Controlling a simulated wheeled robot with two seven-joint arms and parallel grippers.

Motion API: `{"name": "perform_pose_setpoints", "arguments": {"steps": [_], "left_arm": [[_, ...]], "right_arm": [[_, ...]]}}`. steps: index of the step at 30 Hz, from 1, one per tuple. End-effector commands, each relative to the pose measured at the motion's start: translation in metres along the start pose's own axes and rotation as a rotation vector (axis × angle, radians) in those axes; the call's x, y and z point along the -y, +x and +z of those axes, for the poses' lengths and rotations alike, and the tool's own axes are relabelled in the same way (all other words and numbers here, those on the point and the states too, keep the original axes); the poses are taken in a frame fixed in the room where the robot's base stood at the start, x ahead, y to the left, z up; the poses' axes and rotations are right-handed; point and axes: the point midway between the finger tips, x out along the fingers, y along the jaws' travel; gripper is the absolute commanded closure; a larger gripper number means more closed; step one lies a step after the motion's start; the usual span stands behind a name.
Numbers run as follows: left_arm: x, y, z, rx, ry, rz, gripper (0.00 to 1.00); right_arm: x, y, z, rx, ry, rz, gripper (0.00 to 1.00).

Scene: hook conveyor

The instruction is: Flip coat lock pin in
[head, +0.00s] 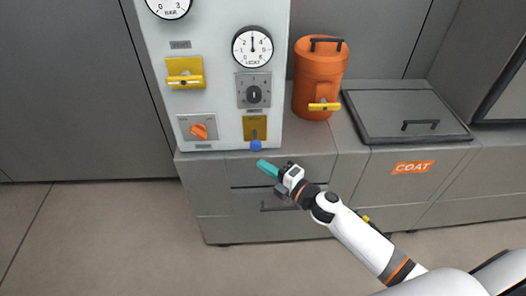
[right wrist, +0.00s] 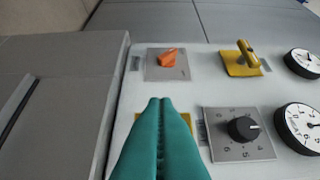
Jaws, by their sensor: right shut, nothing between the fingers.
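The coat bin has a grey lid (head: 410,115) that is down, with an orange COAT label (head: 413,167) on its front. A small yellow part (head: 365,217) shows at the bin's lower front, mostly hidden behind my right arm; I cannot tell whether it is the lock pin or how it is set. My right gripper (head: 262,164) is shut and empty, in front of the cabinet just below the control panel. Its teal fingers (right wrist: 160,135) are pressed together in the right wrist view and cover part of a yellow plate (right wrist: 187,119). My left gripper is not in view.
The white panel (head: 215,70) carries a blue-tipped lever (head: 256,145), an orange knob (head: 199,131), a black dial (head: 253,94), a yellow switch (head: 184,80) and gauges. An orange canister (head: 318,80) with a yellow handle (head: 324,106) stands beside it. The floor at left is clear.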

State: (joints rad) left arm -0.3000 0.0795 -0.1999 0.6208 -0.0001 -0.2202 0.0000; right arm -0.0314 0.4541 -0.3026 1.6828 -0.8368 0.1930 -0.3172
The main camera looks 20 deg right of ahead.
Motion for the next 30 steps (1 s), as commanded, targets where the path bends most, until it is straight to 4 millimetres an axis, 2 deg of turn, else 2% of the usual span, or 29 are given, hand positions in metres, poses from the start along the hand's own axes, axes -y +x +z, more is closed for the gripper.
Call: {"name": "perform_pose_setpoints", "arguments": {"steps": [1, 6, 12, 23, 30], "left_arm": [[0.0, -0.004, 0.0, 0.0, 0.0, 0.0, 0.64], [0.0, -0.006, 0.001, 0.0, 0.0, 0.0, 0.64], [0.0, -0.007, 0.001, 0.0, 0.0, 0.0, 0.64], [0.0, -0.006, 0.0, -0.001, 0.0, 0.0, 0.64], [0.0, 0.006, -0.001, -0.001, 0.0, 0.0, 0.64]], "right_arm": [[0.003, 0.012, 0.0, 0.0, 0.0, -0.002, 1.0], [0.001, 0.029, -0.018, -0.001, 0.0, 0.0, 1.0], [0.0, 0.038, -0.027, 0.001, 0.0, 0.001, 1.0], [-0.001, 0.04, -0.029, 0.001, 0.0, 0.0, 1.0], [-0.002, 0.063, -0.052, 0.0, -0.001, -0.001, 1.0]]}}
